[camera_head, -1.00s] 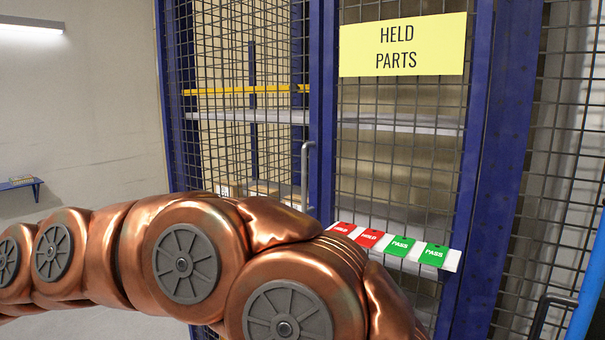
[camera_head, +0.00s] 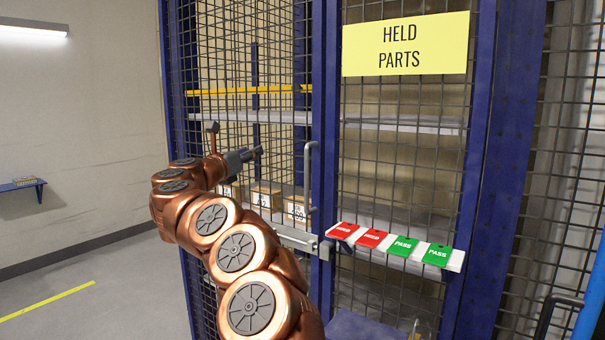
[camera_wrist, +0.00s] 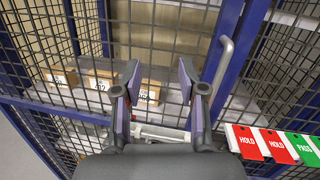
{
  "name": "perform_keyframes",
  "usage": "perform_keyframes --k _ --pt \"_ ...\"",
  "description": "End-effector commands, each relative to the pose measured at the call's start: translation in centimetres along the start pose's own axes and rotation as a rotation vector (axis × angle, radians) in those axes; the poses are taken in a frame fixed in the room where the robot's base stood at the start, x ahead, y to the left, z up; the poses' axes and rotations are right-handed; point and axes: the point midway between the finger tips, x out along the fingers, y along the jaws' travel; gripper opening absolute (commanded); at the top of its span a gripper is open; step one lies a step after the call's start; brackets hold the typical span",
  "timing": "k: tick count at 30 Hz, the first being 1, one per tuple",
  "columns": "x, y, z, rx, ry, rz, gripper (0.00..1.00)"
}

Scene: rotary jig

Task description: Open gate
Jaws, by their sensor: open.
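The gate (camera_head: 275,60) is a dark wire-mesh panel in a blue frame, and it looks shut. A grey vertical bar handle (camera_head: 308,180) stands at its right edge, beside a blue post. The handle also shows in the wrist view (camera_wrist: 222,68), to the right of the fingers. A grey latch-like bar (camera_head: 295,238) crosses low at the post; the wrist view shows it partly hidden behind my gripper. My gripper (camera_head: 256,155) is in front of the mesh, left of the handle and apart from it. Its fingers (camera_wrist: 158,82) are spread and empty.
A yellow HELD PARTS sign (camera_head: 405,44) hangs above. Cardboard boxes (camera_head: 265,197) stand on a shelf behind the mesh. Floor at left is clear.

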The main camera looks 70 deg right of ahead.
Motion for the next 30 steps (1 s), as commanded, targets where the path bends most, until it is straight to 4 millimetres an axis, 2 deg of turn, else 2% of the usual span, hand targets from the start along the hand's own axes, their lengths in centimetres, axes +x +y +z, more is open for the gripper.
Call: perform_keyframes --k 1,3,6,9,14,24,30 --pt "1.1 -1.7 -2.0 0.026 0.039 -0.078 0.41" --pt "2.1 -4.1 -4.3 0.062 0.085 -0.176 0.41" --pt "2.8 -6.7 -6.4 0.098 0.124 -0.276 0.41" --pt "3.1 -8.0 -7.5 0.114 0.142 -0.330 0.41" --pt "4.2 -8.8 -7.8 0.118 0.148 -0.345 0.41" --pt "8.7 -10.3 -8.5 0.116 0.147 -0.343 0.41" --pt "10.0 -10.5 -8.8 0.116 0.146 -0.337 0.41"
